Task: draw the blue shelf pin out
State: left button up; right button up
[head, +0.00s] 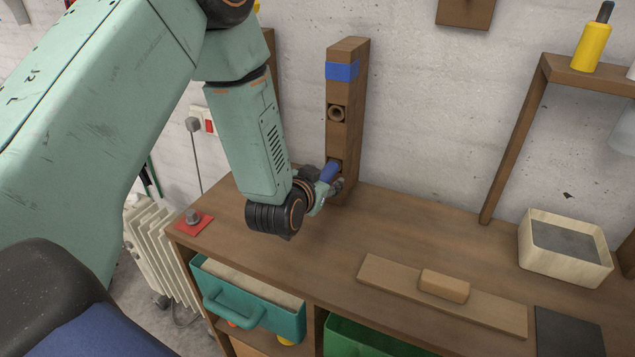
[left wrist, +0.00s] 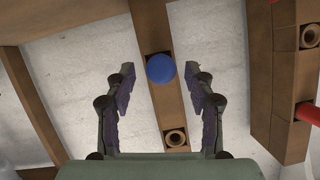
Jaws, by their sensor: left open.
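The blue shelf pin (head: 331,170) sticks out of the low part of an upright wooden post (head: 347,75) with a blue band near its top. In the left wrist view the pin's round blue end (left wrist: 160,68) faces me, between my fingertips and apart from both. My left gripper (head: 334,187) is open at the post, close to the pin; its fingers partly cover the pin in the head view. An empty ringed hole (head: 337,113) is in the same post above the pin. My right gripper is not in view.
The workbench (head: 400,225) holds a plank with a small block (head: 444,286), a cream tray (head: 565,249) and a red plate with a grey knob (head: 193,219). A red pin (left wrist: 307,112) sits in another post at the right of the left wrist view.

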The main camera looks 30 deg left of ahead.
pick_arm(q)
jog(key=shift+w+a+f, duration=0.3)
jog(key=shift+w+f, duration=0.05)
jog(key=shift+w, duration=0.25)
jog(key=shift+d, duration=0.15)
jog(key=shift+d+r, duration=0.1)
jog(key=shift+c, duration=1.1)
jog(key=shift+a, duration=0.2)
jog(key=c, duration=0.5)
jog(key=shift+d, duration=0.15)
grip_shut()
grip_release()
grip_shut()
